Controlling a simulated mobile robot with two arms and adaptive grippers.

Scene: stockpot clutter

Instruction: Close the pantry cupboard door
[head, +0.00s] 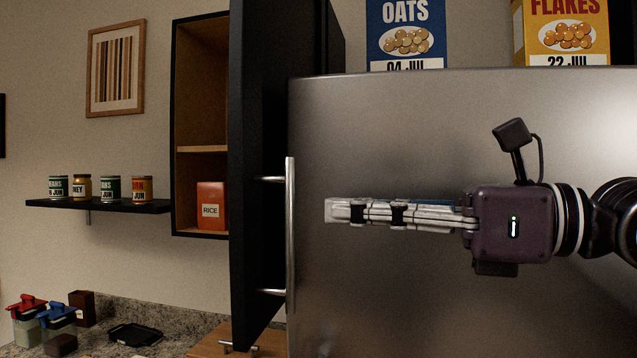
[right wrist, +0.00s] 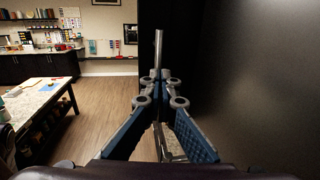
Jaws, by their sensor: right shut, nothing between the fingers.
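The pantry cupboard (head: 201,140) is a dark wall unit with a light wood shelf and an orange rice box (head: 211,204) inside. Its black door (head: 262,150) stands wide open, swung out toward me. A long silver bar handle (head: 290,235) is on the door. My right gripper (head: 330,210) is shut and empty, pointing left at the handle from the right, in front of the steel fridge. In the right wrist view the shut fingers (right wrist: 158,78) point at the upright handle (right wrist: 158,48), with the dark door (right wrist: 188,60) beside it. My left gripper is out of view.
The fridge (head: 400,290) fills the right side, with an oats box (head: 406,35) and a flakes box (head: 561,32) on top. A small shelf (head: 98,206) with several cans is left of the cupboard. Below is a speckled counter (head: 185,322) holding lidded containers and a black tray (head: 135,334).

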